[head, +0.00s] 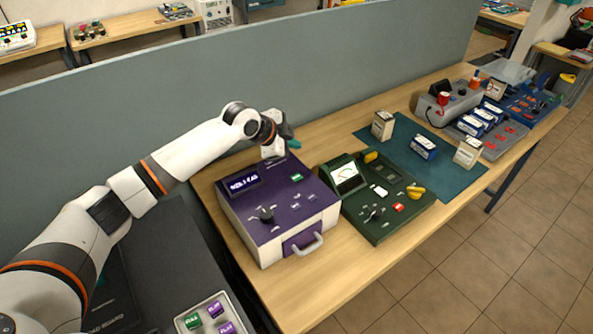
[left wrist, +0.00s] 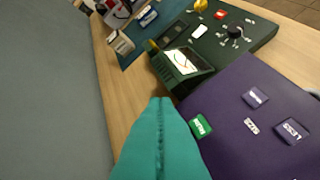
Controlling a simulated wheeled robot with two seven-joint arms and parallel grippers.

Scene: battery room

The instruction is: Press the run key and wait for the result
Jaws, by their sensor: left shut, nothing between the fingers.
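The purple tester (head: 282,213) stands on the wooden table. My left gripper (head: 293,144) is shut and empty, above the tester's back edge; I see no contact with the key. My right gripper is out of view.
A green meter unit (head: 386,215) stands close right of the tester. Small boxes (head: 383,125) stand on a teal mat (head: 443,180). A grey divider (head: 150,115) runs behind the table.

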